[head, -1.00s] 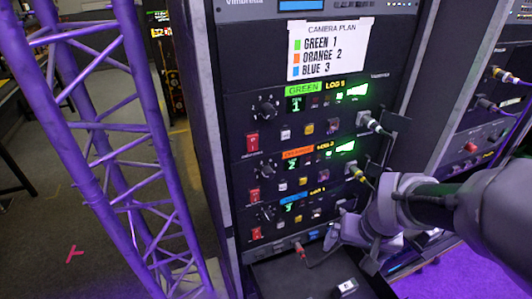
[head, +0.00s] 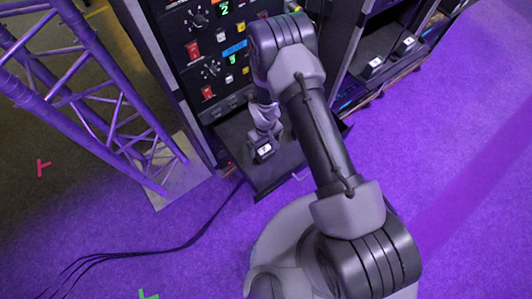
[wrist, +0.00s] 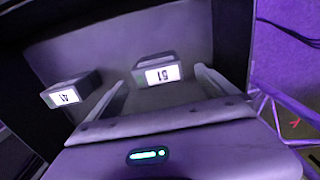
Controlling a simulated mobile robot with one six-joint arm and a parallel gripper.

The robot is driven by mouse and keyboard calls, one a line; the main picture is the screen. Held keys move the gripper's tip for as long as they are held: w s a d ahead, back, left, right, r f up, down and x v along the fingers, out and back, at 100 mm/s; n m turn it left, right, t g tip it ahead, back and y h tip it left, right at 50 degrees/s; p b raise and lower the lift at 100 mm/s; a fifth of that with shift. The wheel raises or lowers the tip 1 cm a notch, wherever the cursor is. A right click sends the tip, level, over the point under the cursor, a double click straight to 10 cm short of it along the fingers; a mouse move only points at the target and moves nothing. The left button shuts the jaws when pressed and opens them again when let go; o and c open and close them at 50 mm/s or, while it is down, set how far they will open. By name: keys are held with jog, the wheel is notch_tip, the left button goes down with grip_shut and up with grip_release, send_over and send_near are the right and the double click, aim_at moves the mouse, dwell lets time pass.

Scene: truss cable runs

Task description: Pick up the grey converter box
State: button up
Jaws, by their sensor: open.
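A grey converter box (wrist: 158,66) with a lit white label, upside down and hard to read but like "51", sits on a dark pull-out shelf (wrist: 190,28). My gripper (wrist: 161,82) is open, with one finger on each side of this box in the wrist view; I cannot tell whether the fingers touch it. In the head view my gripper (head: 265,128) is low over the shelf, right at a small box (head: 263,150) with a white label. A second similar box (wrist: 70,94) lies left of the fingers in the wrist view, its label hard to read.
Two more small boxes (head: 375,66) (head: 407,43) sit in the rack to the right. A purple truss (head: 85,95) stands at left, with black cables (head: 190,240) on the floor. My forearm hides part of the shelf.

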aim_at(266, 148)
jog(key=f+b, duration=0.2)
jog(key=f, duration=0.3)
jog(key=shift+d+f, duration=0.2)
jog(key=shift+r, duration=0.15)
jog(key=c, duration=1.8)
